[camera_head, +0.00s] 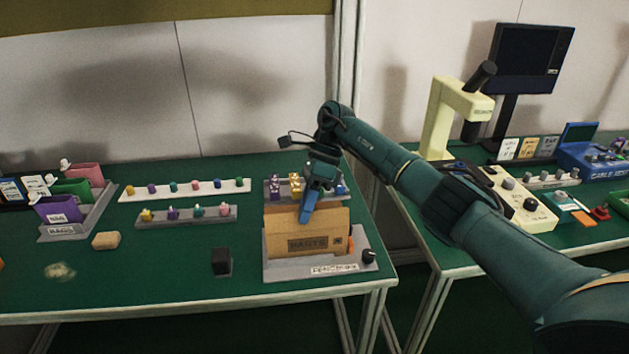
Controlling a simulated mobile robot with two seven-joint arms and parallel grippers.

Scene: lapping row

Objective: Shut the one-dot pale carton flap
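A brown carton (305,245) marked "PARTS" stands on a grey base (290,270) at the right end of the left table. A small dark mark shows on the right of its front, too small to read for dots. A tan panel (335,217) shows along its top, seemingly a flap; I cannot tell its exact angle. My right gripper (306,219) reaches down from above, its blue fingers in front of or at this panel. I cannot tell whether they touch it. The fingers overlap, so their opening is hidden. My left gripper is out of view.
A black knob (369,256) sits at the base's right corner. Racks of small coloured pieces (185,190) (188,215) lie to the left. A black block (221,262) and a tan block (106,240) stand on the table. A cream microscope (440,115) stands on the right table.

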